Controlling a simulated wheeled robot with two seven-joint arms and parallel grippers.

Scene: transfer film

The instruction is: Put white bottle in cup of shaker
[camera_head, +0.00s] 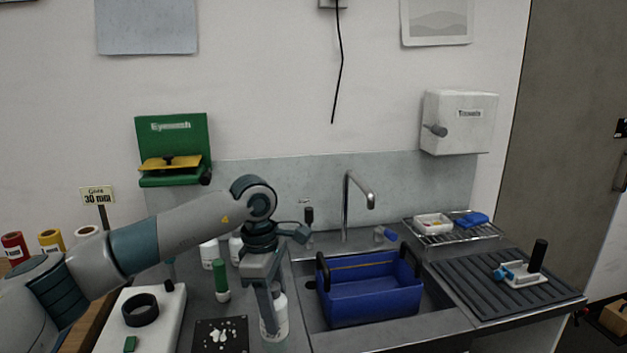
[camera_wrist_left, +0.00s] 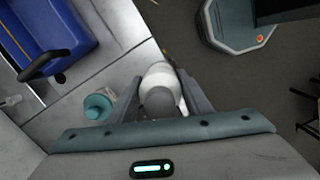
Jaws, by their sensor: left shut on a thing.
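A white bottle (camera_head: 280,316) stands upright between the fingers of my left gripper (camera_head: 268,318), at the counter's front edge left of the sink. In the left wrist view the white bottle (camera_wrist_left: 160,82), with a grey round top, sits between both fingers of the gripper (camera_wrist_left: 165,98), which is shut on it. I cannot tell whether its base touches the counter. The shaker (camera_head: 158,327) is a white block at the lower left with a black ring-shaped cup (camera_head: 140,309) on top; the cup looks empty. My right gripper is not in view.
A green-capped bottle (camera_head: 220,281) and white bottles (camera_head: 209,254) stand behind. A dark plate (camera_head: 204,346) with white bits lies between the shaker and the held bottle. A blue tub (camera_head: 372,296) sits in the sink, right. A sign (camera_head: 97,195) stands behind the shaker.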

